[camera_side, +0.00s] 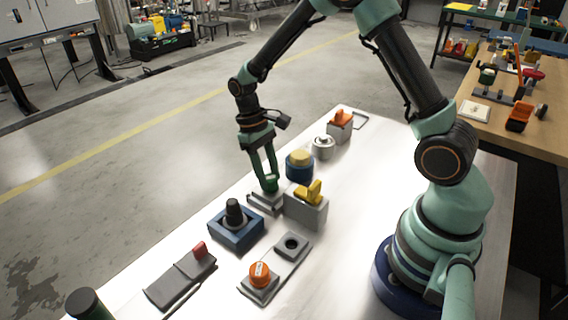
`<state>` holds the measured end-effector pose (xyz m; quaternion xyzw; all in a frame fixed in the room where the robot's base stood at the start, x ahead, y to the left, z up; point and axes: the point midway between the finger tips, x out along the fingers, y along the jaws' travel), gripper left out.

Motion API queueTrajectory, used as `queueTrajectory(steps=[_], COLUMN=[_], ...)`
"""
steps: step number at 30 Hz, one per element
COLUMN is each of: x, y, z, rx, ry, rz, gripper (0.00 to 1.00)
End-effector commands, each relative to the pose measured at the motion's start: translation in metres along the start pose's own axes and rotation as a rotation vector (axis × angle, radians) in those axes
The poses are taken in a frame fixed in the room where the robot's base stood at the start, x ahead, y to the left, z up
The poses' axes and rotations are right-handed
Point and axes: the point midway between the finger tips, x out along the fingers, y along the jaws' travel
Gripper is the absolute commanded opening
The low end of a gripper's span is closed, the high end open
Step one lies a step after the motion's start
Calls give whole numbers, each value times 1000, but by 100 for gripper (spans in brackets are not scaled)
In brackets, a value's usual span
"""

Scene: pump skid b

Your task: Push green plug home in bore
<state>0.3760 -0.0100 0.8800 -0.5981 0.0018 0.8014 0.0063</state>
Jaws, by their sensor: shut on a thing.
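My gripper (269,184) points down near the middle of the white table, in the side view. It is shut on the green plug (271,183), a small green piece between its fingertips. The plug is just above or in a grey block (266,202) with a stepped base. The bore itself is hidden by the plug and fingers, so I cannot tell how deep the plug sits.
Close on the right is a grey block with a yellow handle (312,191). Behind stands a blue cylinder with a yellow top (299,166). A blue block with a black knob (235,224) is at front left. A grey plate with an orange knob (260,277) lies in front.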

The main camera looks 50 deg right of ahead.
Motion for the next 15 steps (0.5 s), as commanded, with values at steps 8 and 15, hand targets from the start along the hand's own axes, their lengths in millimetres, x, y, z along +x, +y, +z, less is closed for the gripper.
queueTrajectory(steps=[8,15], x=[4,4], y=[0,0], z=[-1,-1], rx=[0,0], ry=[1,1], rz=[0,0], gripper=[73,77])
